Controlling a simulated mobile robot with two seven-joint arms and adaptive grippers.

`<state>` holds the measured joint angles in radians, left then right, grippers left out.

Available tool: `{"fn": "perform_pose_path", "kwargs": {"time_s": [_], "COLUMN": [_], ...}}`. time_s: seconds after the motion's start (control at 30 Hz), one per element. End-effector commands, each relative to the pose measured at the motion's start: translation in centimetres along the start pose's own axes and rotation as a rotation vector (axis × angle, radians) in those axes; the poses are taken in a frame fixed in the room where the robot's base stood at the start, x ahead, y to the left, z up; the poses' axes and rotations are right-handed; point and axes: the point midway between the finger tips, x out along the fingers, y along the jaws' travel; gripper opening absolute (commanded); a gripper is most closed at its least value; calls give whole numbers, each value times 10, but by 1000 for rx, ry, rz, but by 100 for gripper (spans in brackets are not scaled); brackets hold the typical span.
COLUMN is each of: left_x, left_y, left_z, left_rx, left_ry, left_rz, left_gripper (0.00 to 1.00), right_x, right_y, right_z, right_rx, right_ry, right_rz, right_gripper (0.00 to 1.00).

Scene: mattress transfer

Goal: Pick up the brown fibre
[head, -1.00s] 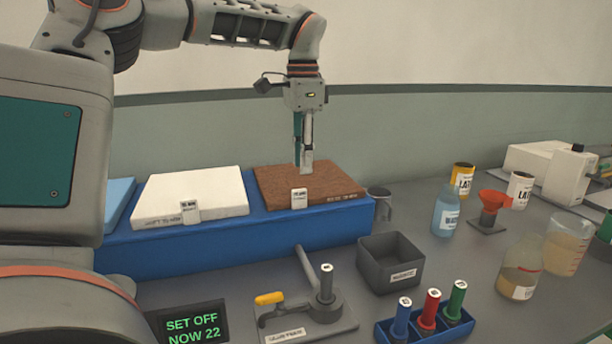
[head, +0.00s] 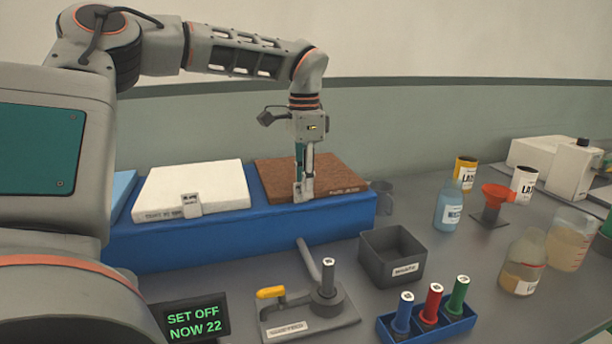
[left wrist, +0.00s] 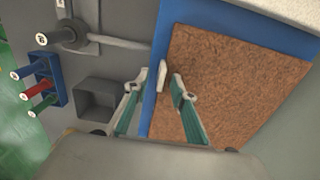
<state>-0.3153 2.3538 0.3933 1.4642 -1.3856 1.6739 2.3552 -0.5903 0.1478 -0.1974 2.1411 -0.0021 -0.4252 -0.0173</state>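The brown fibre (head: 335,172) is a flat, rough brown slab on the right part of the blue rack (head: 225,236). It fills much of the left wrist view (left wrist: 235,90). A small white tag (left wrist: 162,76) stands at its front edge. My left gripper (head: 304,194) points down at that front edge. In the left wrist view its two teal fingers (left wrist: 156,92) are apart, one over the fibre and one out past the blue rack's edge, with the tag between them. Contact cannot be made out. My right gripper is in neither view.
A white slab (head: 193,187) and a light blue slab (head: 121,188) lie left of the fibre. In front stand a grey bin (head: 392,256), a lever device (head: 310,312) and a tube rack (head: 428,326). Bottles stand right. A display (head: 195,318) reads "SET OFF NOW 22".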

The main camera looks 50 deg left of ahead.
Motion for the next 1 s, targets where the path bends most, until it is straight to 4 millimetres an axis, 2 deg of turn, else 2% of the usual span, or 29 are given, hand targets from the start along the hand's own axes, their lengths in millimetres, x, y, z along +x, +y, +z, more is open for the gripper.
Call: {"fn": "perform_pose_path", "kwargs": {"time_s": [0.07,0.17,0.2,0.67,0.87,1.0], "left_x": [-1,-1,-1,-5,-26,-56], "left_y": [0,0,0,0,0,-1], "left_z": [0,0,0,0,-1,-1], "left_rx": [0,0,0,0,-1,-1], "left_ry": [1,1,1,1,3,5], "left_rz": [0,0,0,-2,-4,-8], "left_gripper": [25,2,0,0,0,0], "right_x": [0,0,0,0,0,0], "right_y": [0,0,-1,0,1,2], "right_z": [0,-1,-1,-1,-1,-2], "right_rx": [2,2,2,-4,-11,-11], "right_ry": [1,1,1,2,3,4], "right_rz": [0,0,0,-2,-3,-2], "right_gripper": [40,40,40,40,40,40]}}
